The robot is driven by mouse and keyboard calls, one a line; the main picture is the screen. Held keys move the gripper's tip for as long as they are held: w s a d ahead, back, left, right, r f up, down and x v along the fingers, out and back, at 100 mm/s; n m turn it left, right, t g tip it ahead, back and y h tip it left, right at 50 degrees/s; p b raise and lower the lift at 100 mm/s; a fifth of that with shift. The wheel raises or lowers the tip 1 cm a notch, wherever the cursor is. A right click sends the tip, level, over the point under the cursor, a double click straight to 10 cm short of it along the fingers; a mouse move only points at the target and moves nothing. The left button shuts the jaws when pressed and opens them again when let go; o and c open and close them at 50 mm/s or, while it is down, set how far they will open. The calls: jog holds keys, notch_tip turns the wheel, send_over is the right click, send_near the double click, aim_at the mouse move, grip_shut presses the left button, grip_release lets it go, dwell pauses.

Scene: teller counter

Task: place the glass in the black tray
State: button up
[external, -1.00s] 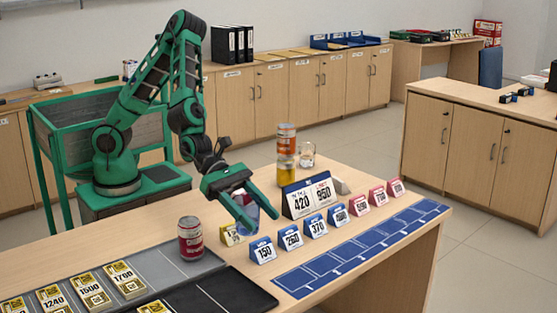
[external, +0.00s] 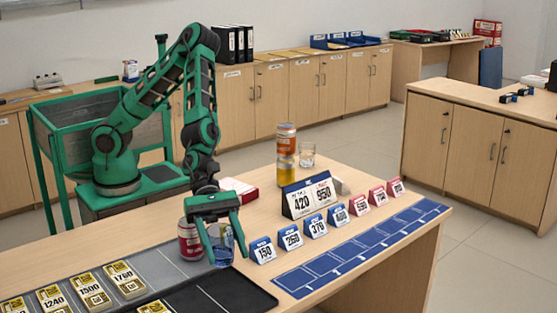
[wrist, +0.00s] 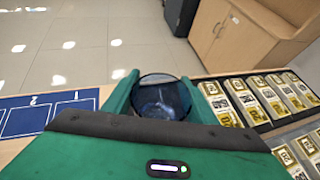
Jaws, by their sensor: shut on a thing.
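My gripper (external: 222,250) points down and is shut on a bluish see-through glass (external: 223,240), which looks upright. The glass also shows between the fingers in the wrist view (wrist: 160,98). The black tray (external: 235,290) lies at the front of the counter, just below the glass in the external view. The glass is near the tray's back edge; I cannot tell whether its base touches anything. A second, clear glass (external: 306,155) stands farther back beside stacked cans.
A red can (external: 190,240) stands just left of my gripper, by the grey tray (external: 172,262). Blue tent cards (external: 262,250) stand to the right. A red-and-white box (external: 238,189) lies behind the gripper.

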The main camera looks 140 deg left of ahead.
jog(key=shift+w+a+r+m+g+h, duration=0.1)
jog(key=shift+w+m+g+h, duration=0.15)
jog(key=shift+m+h, duration=0.35)
jog(key=shift+w+a+m+g+h, duration=0.1)
jog(key=shift+m+g+h, duration=0.15)
jog(key=shift+m+h, duration=0.3)
jog(key=shift+s+r+m+g+h, duration=0.1)
jog(key=shift+r+m+g+h, duration=0.2)
jog(key=shift+m+h, duration=0.35)
jog(key=shift+s+a+r+m+g+h, duration=0.2)
jog(key=shift+r+m+g+h, duration=0.05)
jog(key=shift+m+g+h, duration=0.2)
jog(key=shift+s+a+r+m+g+h, duration=0.15)
jog(key=shift+a+r+m+g+h, duration=0.05)
jog(key=shift+m+g+h, duration=0.2)
jog(key=s+a+r+m+g+h, duration=0.2)
jog(key=s+a+m+g+h, duration=0.1)
jog(key=m+g, duration=0.1)
jog(key=shift+m, duration=0.45)
jog(key=shift+w+d+f, duration=0.55)
jog(key=shift+d+f, duration=1.05)
jog(key=shift+f, duration=0.3)
jog(key=shift+w+d+f, duration=0.55)
jog(key=shift+d+f, duration=1.1)
jog(key=shift+f, duration=0.25)
jog(key=shift+w+d+f, duration=0.55)
jog(key=shift+d+f, duration=1.05)
jog(key=shift+f, duration=0.3)
jog(key=o, duration=1.2)
